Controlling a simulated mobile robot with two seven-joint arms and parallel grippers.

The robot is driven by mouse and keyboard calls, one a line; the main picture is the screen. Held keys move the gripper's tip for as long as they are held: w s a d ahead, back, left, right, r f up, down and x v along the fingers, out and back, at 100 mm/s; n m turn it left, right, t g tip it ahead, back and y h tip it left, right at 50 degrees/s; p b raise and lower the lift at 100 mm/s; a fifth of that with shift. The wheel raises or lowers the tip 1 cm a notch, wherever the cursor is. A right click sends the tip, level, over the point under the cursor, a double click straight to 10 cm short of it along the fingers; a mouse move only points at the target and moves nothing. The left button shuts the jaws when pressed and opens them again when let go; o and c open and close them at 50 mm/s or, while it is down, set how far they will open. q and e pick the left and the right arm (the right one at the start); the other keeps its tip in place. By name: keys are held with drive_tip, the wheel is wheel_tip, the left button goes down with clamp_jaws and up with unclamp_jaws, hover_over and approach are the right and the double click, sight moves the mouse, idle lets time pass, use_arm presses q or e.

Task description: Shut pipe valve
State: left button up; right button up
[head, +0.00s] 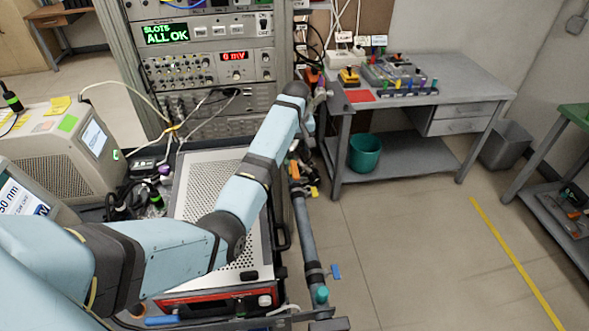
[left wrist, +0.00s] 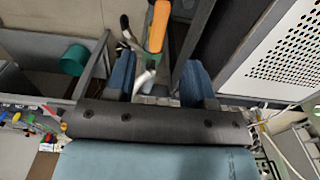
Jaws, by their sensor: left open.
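A dark pipe (head: 305,235) runs along the right side of the equipment frame. In the left wrist view, my left gripper (left wrist: 158,62) is open, with two blue-grey fingers apart. An orange handle (left wrist: 157,26) stands just beyond the fingertips, and a metal fitting (left wrist: 145,76) shows between the fingers. I cannot tell whether anything touches. In the head view the fingers are mostly hidden at the arm's end. My right gripper is not in view.
A perforated metal box (head: 205,185) stands left of the pipe. An instrument rack (head: 215,60) rises behind it. A grey workbench (head: 445,95) with a teal bin (head: 364,152) below is at the right. The floor right of the pipe is clear.

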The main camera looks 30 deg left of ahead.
sight(296, 172)
use_arm(q)
wheel_tip(296, 172, down, 11)
drive_tip(key=shift+a+r, duration=0.1)
drive_tip(key=shift+r, duration=0.1)
clamp_jaws()
